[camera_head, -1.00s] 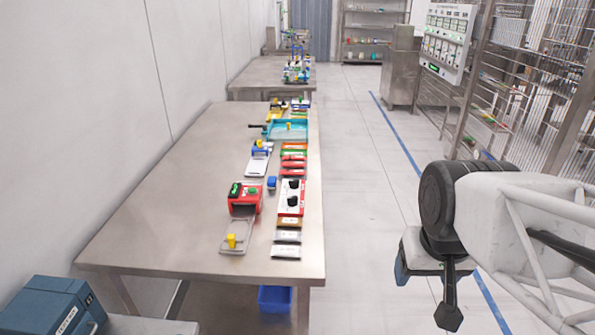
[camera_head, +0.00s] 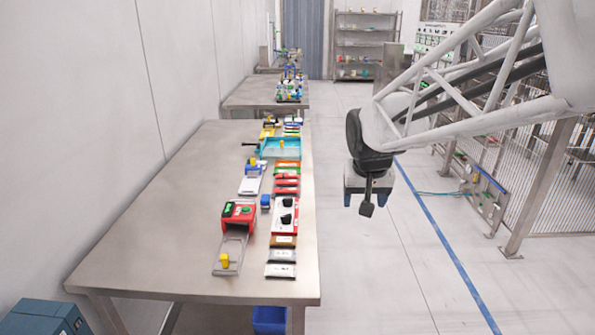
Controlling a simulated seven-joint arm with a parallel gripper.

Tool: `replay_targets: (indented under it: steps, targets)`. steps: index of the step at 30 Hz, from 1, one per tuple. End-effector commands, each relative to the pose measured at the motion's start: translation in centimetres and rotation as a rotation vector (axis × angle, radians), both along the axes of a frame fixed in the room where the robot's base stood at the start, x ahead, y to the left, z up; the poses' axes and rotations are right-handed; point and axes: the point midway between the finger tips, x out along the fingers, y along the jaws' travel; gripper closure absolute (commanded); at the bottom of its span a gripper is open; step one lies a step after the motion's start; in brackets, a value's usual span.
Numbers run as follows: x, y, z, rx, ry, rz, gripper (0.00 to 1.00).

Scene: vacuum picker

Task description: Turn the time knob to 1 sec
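A white panel with two black knobs and a red end (camera_head: 283,230) lies near the right edge of the steel table. One black knob (camera_head: 287,202) is at its far part and the other black knob (camera_head: 286,218) is just nearer. Their markings are too small to read, so I cannot tell which is the time knob or its setting. My gripper (camera_head: 366,200) hangs over the floor to the right of the table, apart from the panel. Its fingers are too small and dark to show whether they are open.
A red device (camera_head: 238,214) with a grey tray (camera_head: 230,254) stands left of the panel. Several coloured packets (camera_head: 286,178) lie beyond it, and brown and grey ones lie nearer. A teal tray (camera_head: 290,149) is farther back. The table's left part (camera_head: 170,230) is clear.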

Motion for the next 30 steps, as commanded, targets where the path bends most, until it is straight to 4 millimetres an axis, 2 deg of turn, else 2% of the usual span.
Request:
replay_targets:
  steps: [3, 17, 30]
  targets:
    - [3.1, 1.0, -0.6, -0.001, -0.003, 0.001, 0.32]
    - [14.4, 5.6, -3.7, -0.001, -0.033, 0.007, 0.32]
    - [24.3, 10.9, -8.8, 0.006, -0.061, 0.014, 0.32]
